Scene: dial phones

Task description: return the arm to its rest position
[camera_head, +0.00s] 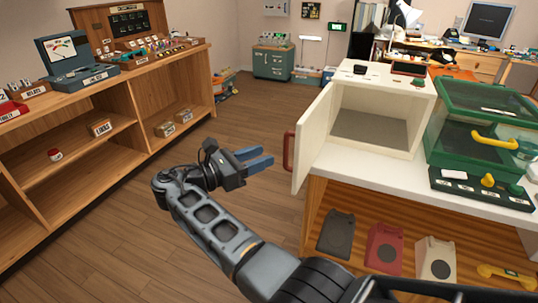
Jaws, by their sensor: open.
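My gripper (258,160) has two blue fingers spread apart with nothing between them. It is held out over the wooden floor, left of the white cabinet's open door (312,140). The fingertips point right toward the red door handle (288,153) and appear apart from it, though the exact depth gap is hard to tell. My arm reaches up and left from the bottom of the view, bent at the wrist.
The open white cabinet (418,92) and a green clear-lidded case (440,150) stand on the right table. Phone bodies, one a dark one (336,233), lie on its lower shelf. A wooden shelf unit (135,118) stands left. Floor between is clear.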

